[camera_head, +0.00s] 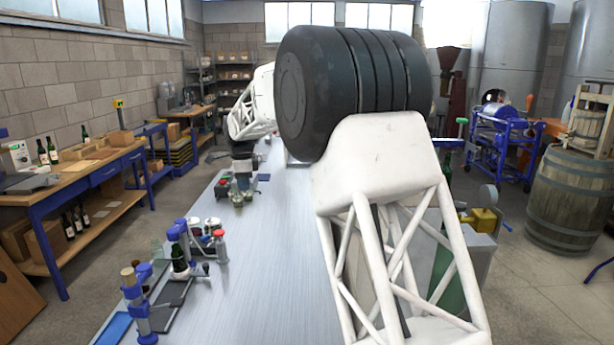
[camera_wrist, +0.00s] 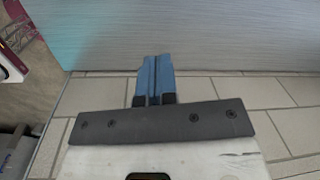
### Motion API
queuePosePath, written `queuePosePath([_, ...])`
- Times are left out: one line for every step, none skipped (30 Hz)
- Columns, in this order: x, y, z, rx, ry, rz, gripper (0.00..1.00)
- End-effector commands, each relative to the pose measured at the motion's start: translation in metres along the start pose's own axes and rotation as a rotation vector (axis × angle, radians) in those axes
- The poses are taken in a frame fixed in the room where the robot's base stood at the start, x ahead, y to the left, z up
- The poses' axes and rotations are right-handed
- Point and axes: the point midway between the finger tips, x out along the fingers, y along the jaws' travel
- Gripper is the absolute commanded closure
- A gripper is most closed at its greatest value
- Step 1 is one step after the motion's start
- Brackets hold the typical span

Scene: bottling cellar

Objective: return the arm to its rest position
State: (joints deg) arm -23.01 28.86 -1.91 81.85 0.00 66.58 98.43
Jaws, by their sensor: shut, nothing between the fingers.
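My gripper (camera_wrist: 155,62) shows in the wrist view with its two blue fingers pressed together and nothing between them. Its fingertips appear in front of the line where a grey metal surface meets the tiled floor (camera_wrist: 290,95). In the head view my white arm rises at the right of the long metal bench (camera_head: 265,280), over a large black joint, and reaches toward the far part of the bench. The fingers cannot be made out there.
A bottle stand with blue clamps (camera_head: 180,250) and several small items stand on the bench's left side. Small vessels (camera_head: 240,195) stand farther back. A wooden workbench (camera_head: 75,180) is at left, a barrel (camera_head: 565,200) at right. The bench's near middle is clear.

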Motion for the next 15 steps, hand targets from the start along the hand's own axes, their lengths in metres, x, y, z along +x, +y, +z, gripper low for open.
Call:
queuePosePath([-0.011, 0.009, -0.008, -0.017, 0.0, -0.008, 1.0])
queuePosePath([-0.017, 0.014, -0.012, -0.03, -0.001, -0.012, 1.0])
queuePosePath([-0.023, 0.021, -0.018, -0.046, -0.001, -0.016, 1.0])
queuePosePath([-0.029, 0.026, -0.022, -0.058, 0.0, -0.02, 1.0])
queuePosePath([-0.034, 0.031, -0.026, -0.07, 0.0, -0.024, 1.0])
queuePosePath([-0.04, 0.038, -0.032, -0.086, 0.0, -0.029, 1.0])
queuePosePath([-0.045, 0.043, -0.036, -0.099, 0.0, -0.033, 1.0])
queuePosePath([-0.05, 0.048, -0.041, -0.11, 0.001, -0.036, 1.0])
queuePosePath([-0.056, 0.056, -0.046, -0.128, 0.001, -0.042, 1.0])
queuePosePath([-0.061, 0.061, -0.049, -0.139, 0.002, -0.045, 1.0])
queuePosePath([-0.066, 0.066, -0.053, -0.152, 0.003, -0.05, 1.0])
queuePosePath([-0.071, 0.074, -0.059, -0.168, 0.004, -0.055, 1.0])
queuePosePath([-0.076, 0.079, -0.062, -0.18, 0.004, -0.059, 1.0])
queuePosePath([-0.08, 0.085, -0.067, -0.192, 0.005, -0.063, 1.0])
queuePosePath([-0.085, 0.093, -0.071, -0.208, 0.007, -0.067, 1.0])
